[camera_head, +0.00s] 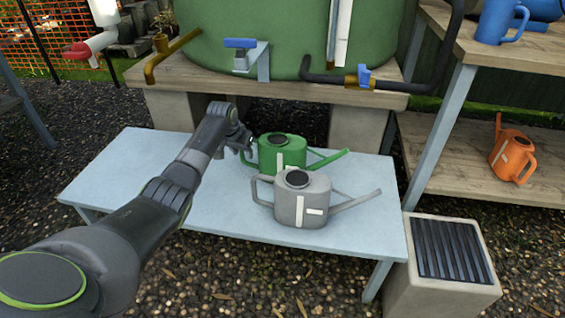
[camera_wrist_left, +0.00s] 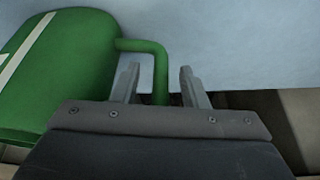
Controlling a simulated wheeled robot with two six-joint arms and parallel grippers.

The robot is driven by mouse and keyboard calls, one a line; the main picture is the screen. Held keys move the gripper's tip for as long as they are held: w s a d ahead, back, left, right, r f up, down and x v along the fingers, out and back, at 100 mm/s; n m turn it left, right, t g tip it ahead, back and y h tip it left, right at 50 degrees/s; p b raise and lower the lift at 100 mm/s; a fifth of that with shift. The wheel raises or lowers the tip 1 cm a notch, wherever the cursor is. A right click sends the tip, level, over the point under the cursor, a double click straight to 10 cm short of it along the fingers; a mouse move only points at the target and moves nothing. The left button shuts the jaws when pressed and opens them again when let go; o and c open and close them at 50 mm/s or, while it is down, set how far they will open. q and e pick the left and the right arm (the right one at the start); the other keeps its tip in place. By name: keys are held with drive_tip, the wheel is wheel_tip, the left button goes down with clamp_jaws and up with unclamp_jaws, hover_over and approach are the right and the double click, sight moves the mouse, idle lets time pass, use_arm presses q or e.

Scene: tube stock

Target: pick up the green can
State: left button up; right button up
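The green watering can (camera_head: 281,152) stands upright on the pale blue table (camera_head: 115,172), its spout pointing right and its handle on the left. My left gripper (camera_head: 246,148) is at the handle side of the can. In the left wrist view, the gripper (camera_wrist_left: 158,85) is open, with the green handle (camera_wrist_left: 158,75) between its two fingers and a gap at the right finger. The can's body (camera_wrist_left: 65,70) with a white stripe lies left of the fingers. My right gripper is in neither view.
A grey watering can (camera_head: 302,200) stands close in front of the green one. An orange can (camera_head: 512,153) is on the right wooden shelf and a blue can (camera_head: 497,20) above it. A large green tank (camera_head: 290,30) stands behind the table.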

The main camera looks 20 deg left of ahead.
use_arm(q)
drive_tip(key=shift+c, duration=0.2)
clamp_jaws()
drive_tip(key=shift+r, duration=0.1)
